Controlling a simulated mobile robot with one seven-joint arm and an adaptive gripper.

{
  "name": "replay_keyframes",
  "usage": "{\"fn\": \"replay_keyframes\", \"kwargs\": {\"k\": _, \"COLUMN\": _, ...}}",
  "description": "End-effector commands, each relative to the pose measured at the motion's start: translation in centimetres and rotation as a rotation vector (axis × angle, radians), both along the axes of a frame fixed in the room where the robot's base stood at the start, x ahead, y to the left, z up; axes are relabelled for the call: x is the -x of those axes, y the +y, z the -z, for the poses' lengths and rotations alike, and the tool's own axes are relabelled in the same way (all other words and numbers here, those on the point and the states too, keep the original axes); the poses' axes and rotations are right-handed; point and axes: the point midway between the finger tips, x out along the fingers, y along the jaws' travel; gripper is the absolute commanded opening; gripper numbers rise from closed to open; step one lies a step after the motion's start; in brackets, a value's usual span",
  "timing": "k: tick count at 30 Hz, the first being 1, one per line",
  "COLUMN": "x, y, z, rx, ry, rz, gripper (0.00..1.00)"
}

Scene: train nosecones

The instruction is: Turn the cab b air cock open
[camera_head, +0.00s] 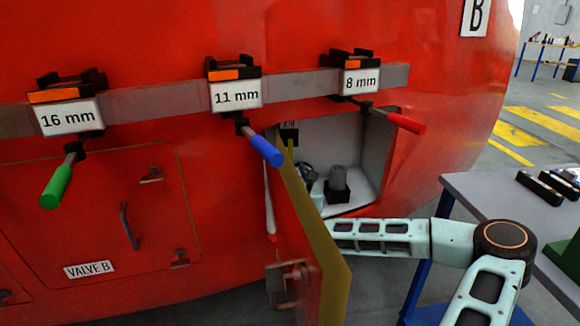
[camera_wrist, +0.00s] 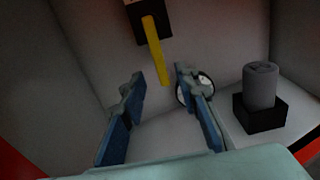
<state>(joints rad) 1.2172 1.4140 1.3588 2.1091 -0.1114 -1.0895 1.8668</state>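The air cock is a yellow lever (camera_wrist: 157,50) hanging from a black block (camera_wrist: 150,18) on the back wall of an open compartment. In the wrist view the lever points down and slightly right. In the head view a small part of the yellow lever (camera_head: 290,149) shows below a black block at the compartment's upper left. My gripper (camera_wrist: 160,78) is open, with its two blue fingers apart inside the compartment. The lever's lower end shows between the fingertips in the picture; I cannot tell whether they touch.
The compartment door (camera_head: 318,235) stands open left of my arm. A round gauge (camera_wrist: 204,84) and a grey cylinder (camera_wrist: 261,86) on a black base are to the right inside. Tools with green, blue (camera_head: 266,150) and red handles hang above. A grey table (camera_head: 480,190) stands right.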

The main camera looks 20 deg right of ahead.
Motion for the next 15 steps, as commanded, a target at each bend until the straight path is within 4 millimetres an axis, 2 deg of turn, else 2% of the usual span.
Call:
{"fn": "replay_keyframes", "kwargs": {"k": 1, "x": 0.0, "y": 0.1, "z": 1.6, "rx": -0.001, "ry": 0.002, "rz": -0.001, "gripper": 0.29}}
{"fn": "replay_keyframes", "kwargs": {"k": 3, "x": -1.6, "y": -0.3, "z": 0.8, "rx": 0.003, "ry": -0.004, "rz": 0.002, "gripper": 0.29}}
{"fn": "replay_keyframes", "kwargs": {"k": 9, "x": -4.8, "y": -1.0, "z": 0.8, "rx": 0.001, "ry": -0.002, "rz": 0.002, "gripper": 0.29}}
{"fn": "replay_keyframes", "kwargs": {"k": 15, "x": -6.8, "y": -1.4, "z": 0.7, "rx": 0.001, "ry": -0.001, "rz": 0.000, "gripper": 0.29}}
